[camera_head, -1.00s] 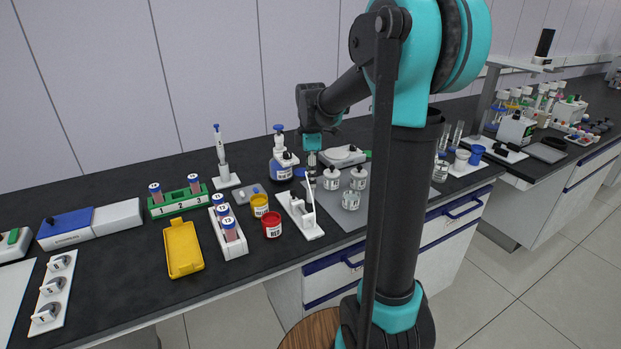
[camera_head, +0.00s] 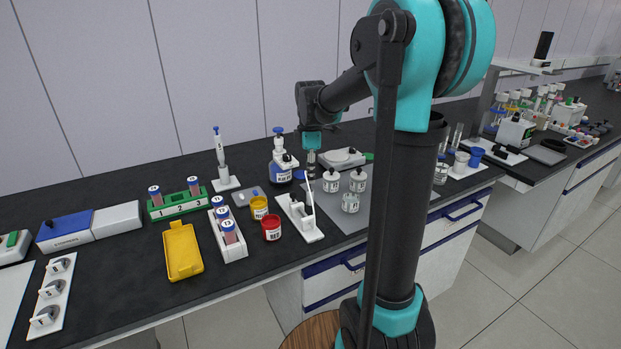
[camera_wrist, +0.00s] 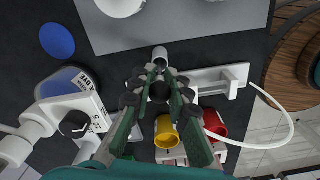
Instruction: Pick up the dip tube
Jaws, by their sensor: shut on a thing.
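My gripper (camera_head: 312,150) points down over the bench, between the blue-labelled bottle and the white-lidded jars. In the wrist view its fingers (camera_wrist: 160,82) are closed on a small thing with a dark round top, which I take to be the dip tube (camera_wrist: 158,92). The fingers cover much of it. A short pale cylinder (camera_wrist: 160,53) shows just past the fingertips; I cannot tell whether it belongs to the held thing. In the head view a greyish upright piece (camera_head: 311,162) shows below the gripper. I cannot tell whether its lower end touches the bench.
A blue-labelled bottle (camera_head: 281,168) stands close left. A white holder with a thin curved tube (camera_head: 300,217) stands in front. White-lidded jars (camera_head: 331,181) stand on a grey mat (camera_head: 340,217) to the right. Yellow (camera_head: 259,207) and red (camera_head: 271,229) pots stand front left.

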